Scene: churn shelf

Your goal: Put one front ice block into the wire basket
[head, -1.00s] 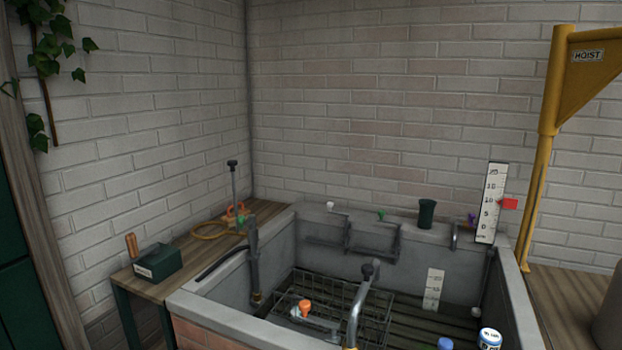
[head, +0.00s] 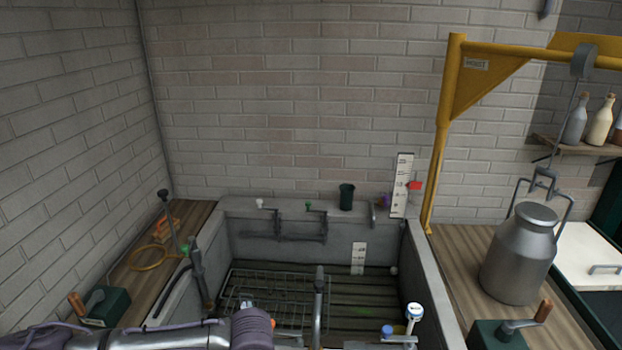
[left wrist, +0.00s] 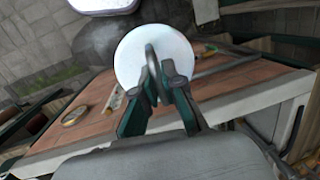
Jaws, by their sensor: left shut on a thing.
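In the left wrist view, my left gripper (left wrist: 160,95) is shut on the dark loop handle of a pale blue-white round block (left wrist: 135,62), which looks like an ice block. The block sits just beyond the fingertips; its underside is hidden. In the head view, my left arm comes in along the bottom left, and its gripper and load cannot be made out. The wire basket (head: 240,290) lies in the grey stone trough (head: 290,212), behind my arm, which hides its near part. My right gripper is not in view.
A tap pipe (head: 319,300) rises at the trough's middle. A blue-topped item (head: 388,331) and a white-and-blue item (head: 414,312) are at the front right. The right trough floor is mostly clear.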

